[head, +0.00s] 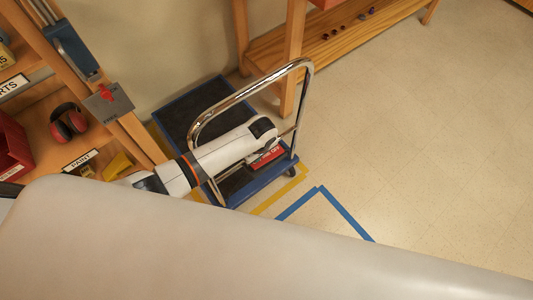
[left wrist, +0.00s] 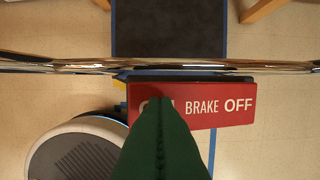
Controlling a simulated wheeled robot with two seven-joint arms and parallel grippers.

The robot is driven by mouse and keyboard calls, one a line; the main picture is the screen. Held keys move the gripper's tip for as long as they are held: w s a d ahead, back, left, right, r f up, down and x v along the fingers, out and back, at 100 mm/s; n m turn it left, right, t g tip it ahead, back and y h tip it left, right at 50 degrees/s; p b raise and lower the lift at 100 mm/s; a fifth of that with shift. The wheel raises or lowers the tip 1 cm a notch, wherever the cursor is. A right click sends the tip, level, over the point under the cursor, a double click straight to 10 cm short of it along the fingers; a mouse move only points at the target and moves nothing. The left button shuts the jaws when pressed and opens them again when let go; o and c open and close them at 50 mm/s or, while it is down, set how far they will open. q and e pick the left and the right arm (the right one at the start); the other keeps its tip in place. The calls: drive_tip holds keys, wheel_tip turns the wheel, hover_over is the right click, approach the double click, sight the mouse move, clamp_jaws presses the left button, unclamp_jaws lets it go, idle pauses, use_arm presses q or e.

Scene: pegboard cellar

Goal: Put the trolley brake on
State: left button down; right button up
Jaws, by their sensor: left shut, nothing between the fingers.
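The trolley (head: 188,104) has a blue-edged deck with a black mat and a chrome push handle (head: 309,90). Its red brake plate (head: 267,158) is low at the handle end. In the left wrist view the red plate (left wrist: 238,104) reads BRAKE and OFF, its right end slightly higher in the picture. The dark green fingers of my left gripper (left wrist: 160,100) are shut with nothing between them. They cover most of the lettering at the plate's left end; I cannot tell whether they touch it. In the head view my arm hides the fingers. My right gripper is not in view.
The chrome handle bar (left wrist: 60,66) crosses the left wrist view just beyond the fingers. A wooden shelf (head: 36,118) with red ear defenders (head: 68,122) stands left, a wooden bench (head: 340,45) behind. Blue floor tape (head: 344,213) marks the floor; open floor lies right.

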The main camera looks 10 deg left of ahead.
use_arm(q)
drive_tip(key=shift+f+b, duration=0.35)
drive_tip(key=shift+f, duration=0.25)
wheel_tip(320, 180, up, 7)
drive_tip(key=p, duration=0.8)
drive_tip(key=shift+r+p, duration=0.1)
drive_tip(key=shift+p, duration=0.2)
idle(0.5)
